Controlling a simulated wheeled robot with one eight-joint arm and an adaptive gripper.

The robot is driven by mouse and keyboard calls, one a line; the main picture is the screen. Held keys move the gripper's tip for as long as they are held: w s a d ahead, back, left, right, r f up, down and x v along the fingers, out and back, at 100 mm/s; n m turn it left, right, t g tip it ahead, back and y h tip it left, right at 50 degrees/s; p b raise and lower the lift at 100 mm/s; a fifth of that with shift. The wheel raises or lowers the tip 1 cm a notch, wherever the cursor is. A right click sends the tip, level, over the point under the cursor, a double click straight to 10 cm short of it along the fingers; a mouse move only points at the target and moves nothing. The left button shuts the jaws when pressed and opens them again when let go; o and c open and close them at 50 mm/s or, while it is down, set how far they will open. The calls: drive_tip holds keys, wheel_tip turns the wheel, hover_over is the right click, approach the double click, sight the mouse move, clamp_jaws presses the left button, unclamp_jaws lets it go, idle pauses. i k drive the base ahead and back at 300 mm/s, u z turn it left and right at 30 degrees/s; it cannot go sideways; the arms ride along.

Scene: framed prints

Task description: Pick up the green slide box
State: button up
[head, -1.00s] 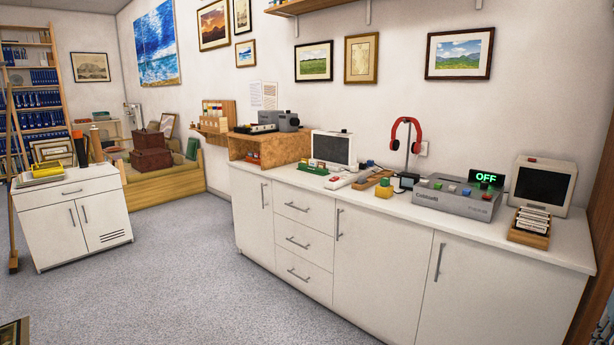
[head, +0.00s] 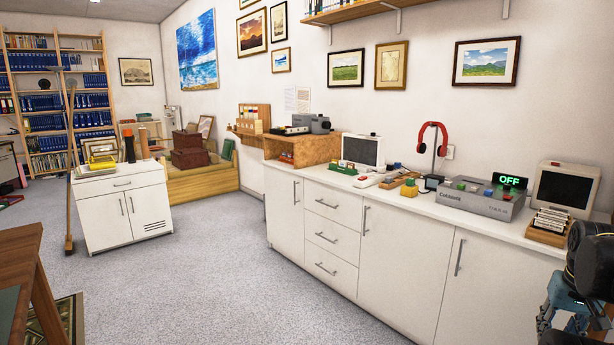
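A longer green holder (head: 352,167) stands farther left, in front of a small monitor. The frame is too coarse to tell for sure which green thing is the slide box. Dark parts of my arm show at the lower right edge. My gripper's fingertips are not in view.
The grey console (head: 478,201), red headphones (head: 433,139) on a stand and a monitor (head: 567,188) crowd the counter. A white cabinet (head: 124,209) stands at left. A brown wooden table (head: 22,262) is at near left. The carpet between is clear.

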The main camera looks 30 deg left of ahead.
sight(350, 171)
drive_tip(key=u, duration=2.25)
drive_tip(key=k, duration=0.8)
drive_tip(key=z, duration=1)
drive_tip(key=i, duration=1)
